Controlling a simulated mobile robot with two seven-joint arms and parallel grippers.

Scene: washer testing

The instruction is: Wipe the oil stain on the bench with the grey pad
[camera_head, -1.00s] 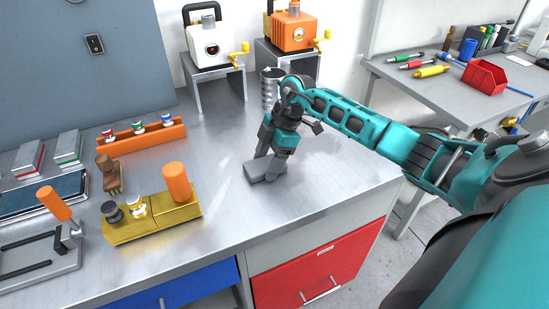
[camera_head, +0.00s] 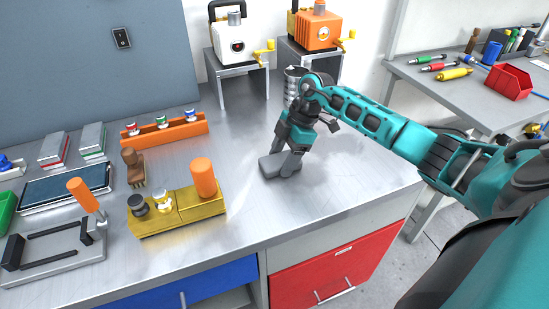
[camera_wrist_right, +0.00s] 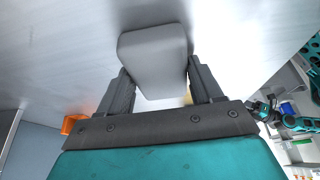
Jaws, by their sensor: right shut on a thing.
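The grey pad (camera_head: 268,167) lies on or just above the metal bench top (camera_head: 240,150), near the bench's right part. My right gripper (camera_head: 284,166) is shut on it. In the right wrist view the pad (camera_wrist_right: 153,50) sits between the two dark fingers, its broad face towards the camera. I cannot make out a clear oil stain; the pad and gripper hide part of the bench. My left gripper does not show in the head view. Small teal and black arm parts show at the right of the wrist view, too small to read.
Left of the pad stands a yellow block (camera_head: 178,211) with an orange cylinder (camera_head: 203,177). A brown-handled brush (camera_head: 133,168) and orange rack (camera_head: 165,132) are further left. A ribbed metal cylinder (camera_head: 291,86) stands behind my gripper. Bench between block and pad is clear.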

